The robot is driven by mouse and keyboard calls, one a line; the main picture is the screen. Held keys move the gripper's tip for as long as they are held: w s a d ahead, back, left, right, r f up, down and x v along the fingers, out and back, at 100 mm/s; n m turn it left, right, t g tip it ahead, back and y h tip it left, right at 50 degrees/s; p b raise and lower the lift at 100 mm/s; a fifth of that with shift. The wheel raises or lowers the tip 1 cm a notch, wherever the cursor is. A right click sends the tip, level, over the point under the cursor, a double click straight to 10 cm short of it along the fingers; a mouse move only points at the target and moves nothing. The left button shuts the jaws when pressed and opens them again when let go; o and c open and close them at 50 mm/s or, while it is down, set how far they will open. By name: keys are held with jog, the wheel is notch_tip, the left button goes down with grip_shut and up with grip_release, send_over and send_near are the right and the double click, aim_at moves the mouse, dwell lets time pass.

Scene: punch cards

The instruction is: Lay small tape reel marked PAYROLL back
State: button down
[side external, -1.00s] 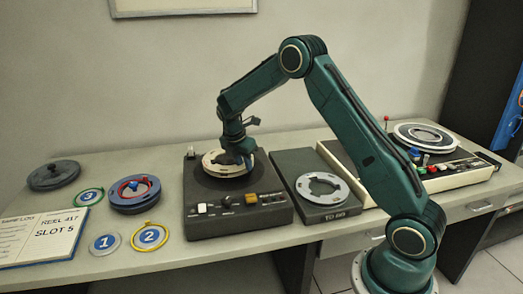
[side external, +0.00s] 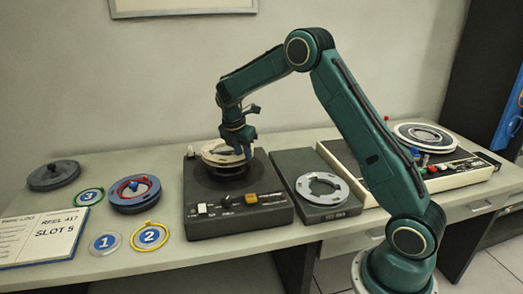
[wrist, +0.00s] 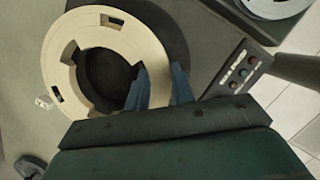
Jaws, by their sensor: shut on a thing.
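A cream ring-shaped tape reel (side external: 212,157) is held a little above the dark tape deck (side external: 264,222) in the middle of the table. My gripper (side external: 240,150) is shut on the reel's right rim. In the wrist view the reel (wrist: 62,82) shows a wide centre hole and small dark slots; one blue finger of my gripper (wrist: 160,90) is inside the hole and the other is outside the rim. No PAYROLL marking is readable. The reel hangs over the deck's dark round platter.
A grey unit with a pale ring (side external: 342,189) stands right of the deck, then a larger recorder (side external: 455,170) with a reel. Left are numbered discs (side external: 150,236), a blue-rimmed reel (side external: 135,203), a dark reel (side external: 53,175) and an open log book (side external: 45,238).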

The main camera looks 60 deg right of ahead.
jog(key=shift+r, duration=1.15)
jog(key=s+d+f+m+g, duration=0.1)
jog(key=s+d+m, duration=0.15)
jog(key=d, duration=0.35)
jog(key=s+d+f+m, duration=0.2)
jog(key=s+d, duration=0.2)
jog(key=d, duration=0.2)
jog(key=m+g+y, duration=0.1)
jog(key=m, duration=0.3)
send_over(307, 170)
notch_tip(307, 170, down, 2)
jog(key=shift+w+a+f, duration=0.1)
jog(key=shift+w+a, duration=0.25)
jog(key=shift+a, duration=0.1)
jog(key=shift+f, duration=0.2)
jog(key=shift+f, duration=2.3)
jog(key=shift+f, duration=1.3)
jog(key=c, duration=1.1)
grip_release()
